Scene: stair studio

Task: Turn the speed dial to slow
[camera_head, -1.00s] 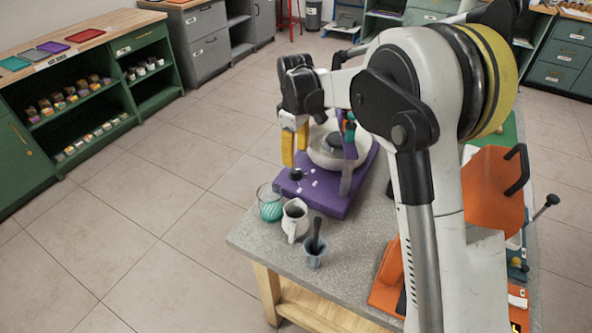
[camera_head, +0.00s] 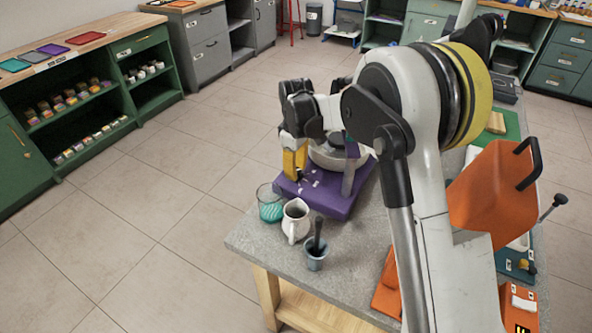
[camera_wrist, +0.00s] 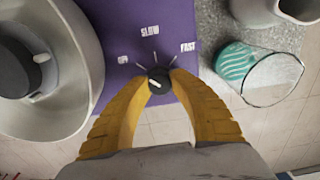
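The speed dial (camera_wrist: 159,80) is a small black knob with a white mark, on a purple base (camera_wrist: 177,22). In the wrist view, white labels lie beyond it: SLOW (camera_wrist: 150,31) near the middle, FAST (camera_wrist: 187,47) to the right, and a shorter label, probably OFF (camera_wrist: 122,60), to the left. The white mark lies slantwise on the knob; which label it points at is unclear. My gripper (camera_wrist: 160,78) has its yellow fingers on both sides of the knob, tips apparently touching it. In the head view my gripper (camera_head: 294,162) is low over the base and hides the dial.
A pale bowl (camera_wrist: 75,75) with a dark centre is close left of my fingers. A glass with teal contents (camera_head: 270,204), a white jug (camera_head: 296,221) and a small cup with a dark pestle-like tool (camera_head: 315,257) stand near the table's front corner.

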